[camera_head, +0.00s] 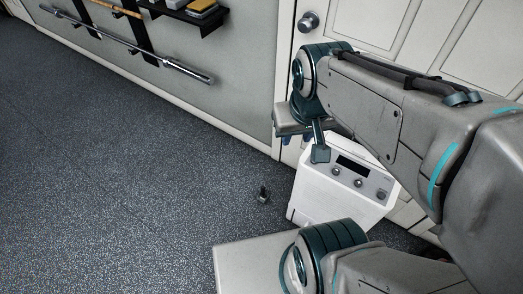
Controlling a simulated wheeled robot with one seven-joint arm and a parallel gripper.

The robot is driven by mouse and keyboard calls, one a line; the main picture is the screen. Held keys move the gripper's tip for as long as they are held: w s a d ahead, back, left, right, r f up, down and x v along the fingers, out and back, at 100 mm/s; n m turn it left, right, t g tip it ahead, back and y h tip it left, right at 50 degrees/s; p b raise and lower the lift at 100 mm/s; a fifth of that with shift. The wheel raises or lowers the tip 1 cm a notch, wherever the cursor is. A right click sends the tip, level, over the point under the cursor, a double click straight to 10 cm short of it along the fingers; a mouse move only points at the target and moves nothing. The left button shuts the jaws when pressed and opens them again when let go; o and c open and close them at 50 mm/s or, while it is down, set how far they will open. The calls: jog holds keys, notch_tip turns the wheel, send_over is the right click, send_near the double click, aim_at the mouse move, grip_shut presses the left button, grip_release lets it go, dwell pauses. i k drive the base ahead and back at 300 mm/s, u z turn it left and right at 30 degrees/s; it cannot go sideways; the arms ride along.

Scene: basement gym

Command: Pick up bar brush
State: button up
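My gripper (313,144) hangs at the end of my arm in front of the white door, over the back edge of a white appliance. One dark teal finger shows clearly; the other is not clear, so the opening between them cannot be judged. Small blue bits show just left of that finger, too small to identify. A small dark object (263,194) lies on the floor left of the appliance, apart from my gripper. I cannot tell whether it is the bar brush. No other thing in view is clearly a brush.
The white appliance (318,200) with a dark display and knobs stands by the door (375,25). Bars (135,47) hang on the left wall below a black shelf (214,20) with small items. The dark speckled floor (110,170) is clear at left.

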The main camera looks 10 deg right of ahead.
aim_at(263, 195)
jog(key=u, duration=1.4)
jog(key=i, duration=1.9)
jog(key=z, duration=3.5)
